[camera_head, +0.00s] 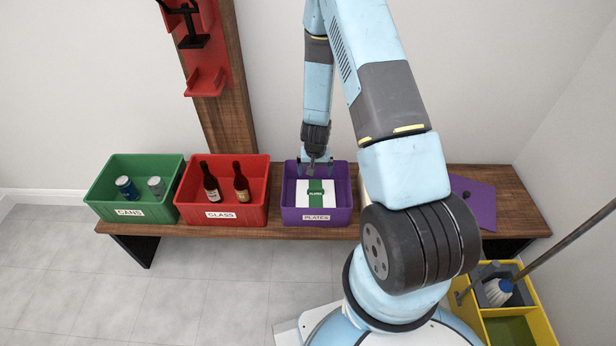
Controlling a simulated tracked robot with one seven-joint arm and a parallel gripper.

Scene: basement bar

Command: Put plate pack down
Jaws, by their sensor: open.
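The plate pack (303,198), white with a green band and label, lies inside the purple crate (317,218) labelled PLATES. The crate stands on the wooden bench. My gripper (317,170) points down over the back part of the crate, just above or behind the pack. Its fingers are spread apart and I see nothing between them. The small size of the fingers makes it hard to tell whether they touch the pack.
On the bench (523,213), a green crate (133,210) holds cans and a red crate (222,212) holds bottles. A purple sheet or lid (478,203) lies at right, partly behind my arm. A yellow mop bucket (541,318) stands on the floor at right.

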